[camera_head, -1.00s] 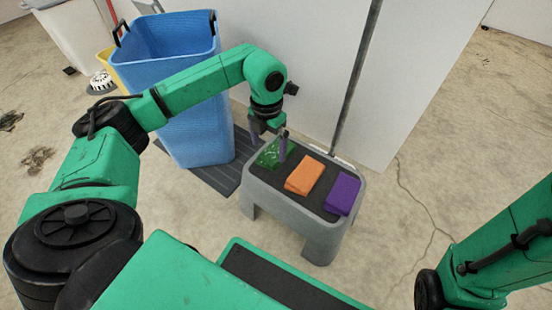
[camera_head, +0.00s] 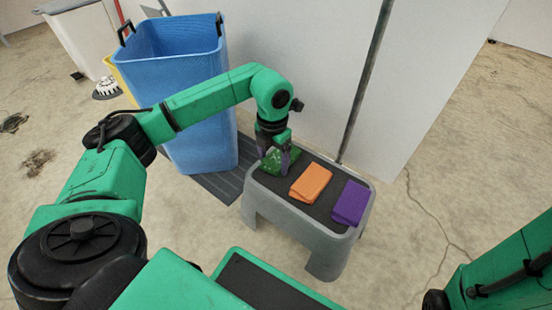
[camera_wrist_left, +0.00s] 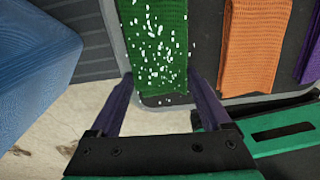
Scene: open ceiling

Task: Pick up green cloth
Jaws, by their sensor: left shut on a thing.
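The green cloth (camera_head: 272,164) lies folded at the left end of the grey stool's dark top. In the left wrist view the cloth (camera_wrist_left: 156,45) shows white specks. My left gripper (camera_head: 274,158) is down at the cloth from above. In the left wrist view its two purple fingers (camera_wrist_left: 161,80) stand on either side of the cloth's near end, shut on it. The cloth appears to be still on the stool; any gap beneath it cannot be seen. My right gripper is out of view; only part of my right arm shows at the lower right.
An orange cloth (camera_head: 311,182) and a purple cloth (camera_head: 350,203) lie to the right on the stool (camera_head: 297,231). A tall blue bin (camera_head: 180,90) stands left, behind my left arm. A pole (camera_head: 367,80) and white panel (camera_head: 435,70) rise behind. Floor to the right is clear.

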